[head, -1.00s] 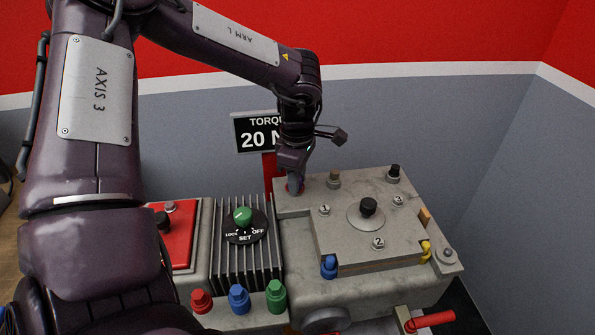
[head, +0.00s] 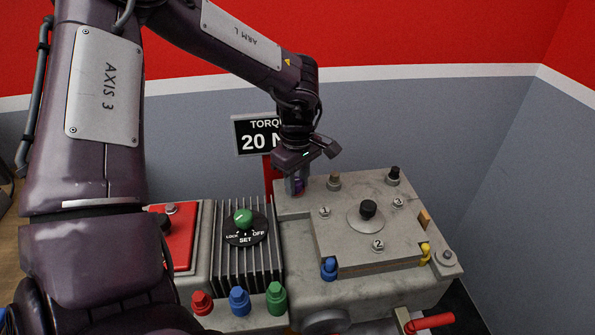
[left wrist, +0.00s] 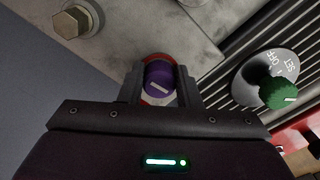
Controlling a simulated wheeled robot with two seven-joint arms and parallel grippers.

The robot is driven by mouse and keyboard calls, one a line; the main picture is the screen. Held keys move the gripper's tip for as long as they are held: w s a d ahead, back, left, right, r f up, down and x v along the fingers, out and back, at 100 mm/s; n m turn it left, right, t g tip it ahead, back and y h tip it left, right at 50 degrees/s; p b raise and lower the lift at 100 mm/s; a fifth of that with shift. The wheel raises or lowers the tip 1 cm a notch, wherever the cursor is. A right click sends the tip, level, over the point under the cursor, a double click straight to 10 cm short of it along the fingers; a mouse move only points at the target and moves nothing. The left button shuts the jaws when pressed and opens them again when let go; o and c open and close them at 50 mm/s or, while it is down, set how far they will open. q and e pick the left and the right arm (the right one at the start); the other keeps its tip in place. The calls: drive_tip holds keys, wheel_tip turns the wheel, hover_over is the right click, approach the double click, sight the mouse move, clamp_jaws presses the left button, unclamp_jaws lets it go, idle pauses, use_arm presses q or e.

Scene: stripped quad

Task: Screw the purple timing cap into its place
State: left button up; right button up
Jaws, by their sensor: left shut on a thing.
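The purple timing cap (left wrist: 159,80) sits between the fingers of my left gripper (left wrist: 160,88) in the left wrist view, with a pale mark on its top. A red ring (left wrist: 160,57) shows around its seat on the engine block (left wrist: 200,24). In the head view my left gripper (head: 297,186) points down at the back left corner of the block, shut on the purple cap (head: 299,185). The cap is mostly hidden by the fingers there. I cannot tell how deep it sits. My right gripper is not in view.
A grey bolt (head: 334,181) and a black-topped post (head: 394,174) stand along the block's back edge. A green LOCK/SET/OFF knob (head: 243,217) is left, above cooling fins. Red (head: 202,301), blue (head: 239,299) and green (head: 276,297) caps line the front. A torque sign (head: 255,138) stands behind.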

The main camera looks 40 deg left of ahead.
use_arm(q)
drive_tip(key=o, duration=0.9)
